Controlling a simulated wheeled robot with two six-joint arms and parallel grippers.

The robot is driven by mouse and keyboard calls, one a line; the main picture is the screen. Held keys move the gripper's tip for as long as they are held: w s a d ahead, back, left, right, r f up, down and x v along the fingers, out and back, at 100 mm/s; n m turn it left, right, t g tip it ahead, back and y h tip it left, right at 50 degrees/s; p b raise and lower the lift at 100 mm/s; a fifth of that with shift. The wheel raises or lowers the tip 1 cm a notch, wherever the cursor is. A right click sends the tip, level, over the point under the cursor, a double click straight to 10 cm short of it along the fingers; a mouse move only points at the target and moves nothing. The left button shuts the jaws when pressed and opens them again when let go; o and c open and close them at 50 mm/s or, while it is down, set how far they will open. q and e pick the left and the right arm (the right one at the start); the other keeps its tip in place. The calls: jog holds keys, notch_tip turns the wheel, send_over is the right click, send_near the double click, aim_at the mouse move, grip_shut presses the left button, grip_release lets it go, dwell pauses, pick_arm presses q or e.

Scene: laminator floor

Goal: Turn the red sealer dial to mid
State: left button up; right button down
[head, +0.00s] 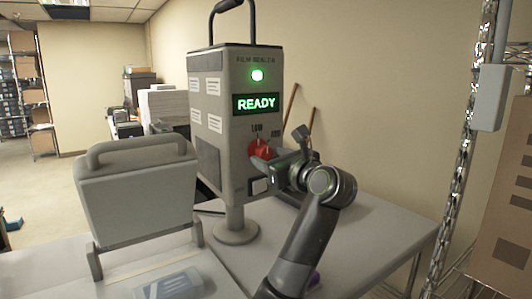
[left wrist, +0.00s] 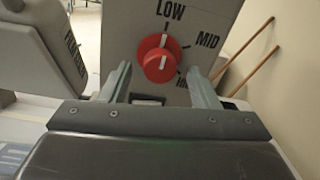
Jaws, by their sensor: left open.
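The red sealer dial (head: 260,149) is on the front of the grey sealer (head: 238,110), below a lit green READY display. In the left wrist view the dial (left wrist: 158,58) carries a white mark that looks roughly upright, toward LOW. MID is printed at its upper right, and a third label below is partly hidden by a finger. My left gripper (head: 276,166) is close to the dial. In the left wrist view its open fingers (left wrist: 160,86) stand to either side, just below the dial, with nothing between them. I cannot tell whether they touch it. My right gripper is out of view.
A grey machine with a handle (head: 138,190) stands left of the sealer. A blue-and-white packet (head: 170,286) lies on the table in front. A metal rack post (head: 460,130) rises at the right. The table (head: 385,225) is clear right of my arm.

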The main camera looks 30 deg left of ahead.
pick_arm(q)
jog(key=shift+w+a, duration=0.2)
jog(key=shift+a, duration=0.25)
jog(key=shift+s+d+r, duration=0.1)
jog(key=shift+s+d, duration=0.05)
jog(key=c, duration=1)
jog(key=shift+o, duration=0.2)
